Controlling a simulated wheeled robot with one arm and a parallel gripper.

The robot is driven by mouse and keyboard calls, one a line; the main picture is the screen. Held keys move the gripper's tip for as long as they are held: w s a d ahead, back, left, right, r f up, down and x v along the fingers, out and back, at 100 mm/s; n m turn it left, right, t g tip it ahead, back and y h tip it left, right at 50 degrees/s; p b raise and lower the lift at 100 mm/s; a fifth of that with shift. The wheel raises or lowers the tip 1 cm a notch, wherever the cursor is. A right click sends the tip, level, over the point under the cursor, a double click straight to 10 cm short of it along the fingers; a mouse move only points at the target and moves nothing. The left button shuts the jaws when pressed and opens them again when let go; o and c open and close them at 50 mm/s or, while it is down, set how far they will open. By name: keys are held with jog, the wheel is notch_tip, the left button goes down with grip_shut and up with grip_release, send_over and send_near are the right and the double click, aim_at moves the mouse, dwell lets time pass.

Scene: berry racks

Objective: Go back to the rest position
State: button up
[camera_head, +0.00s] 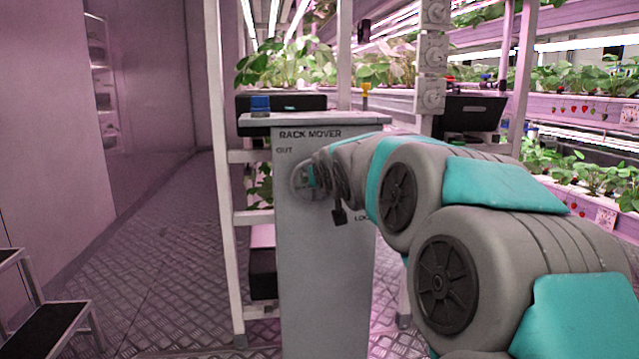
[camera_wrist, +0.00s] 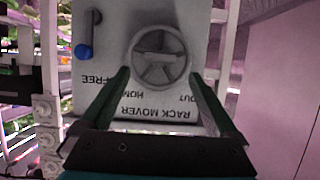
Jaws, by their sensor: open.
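My gripper (camera_wrist: 160,78) is open in the wrist view, its two fingers apart and pointing at a round grey spoked handwheel (camera_wrist: 160,72). The wheel appears between and beyond the fingertips; I cannot tell whether they touch it. The wheel sits on the grey rack mover cabinet (camera_head: 325,265), and its left rim (camera_head: 300,181) shows in the head view. My arm reaches from the lower right to the cabinet's front and hides the rest of the wheel and my fingers there.
A blue-ended lever (camera_wrist: 84,50) is beside the wheel near the word FREE. Plant racks (camera_head: 225,200) stand behind and to the right. A step stool (camera_head: 50,325) is at the lower left. The patterned floor (camera_head: 160,250) is clear left of the cabinet.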

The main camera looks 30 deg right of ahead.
dwell(0.4)
jog(key=s+a+f+n+g+y+p, duration=0.1)
jog(key=s+a+f+g+p, duration=0.15)
jog(key=s+a+f, duration=0.5)
jog(key=s+a+f+g+y+p, duration=0.15)
jog(key=s+f+g, duration=0.3)
jog(key=s, duration=0.55)
jog(key=s+a+f+n+g+y+p, duration=0.1)
jog(key=s+a+f+g, duration=0.2)
jog(key=s+a+f, duration=0.45)
jog(key=s+a+f+g+p, duration=0.1)
jog(key=s+g, duration=0.1)
jog(key=s, duration=0.8)
jog(key=s+a+f+n+g+p, duration=0.1)
jog(key=s+g, duration=0.1)
jog(key=s, duration=0.8)
jog(key=shift+f+g, duration=0.4)
jog(key=shift+w, duration=0.1)
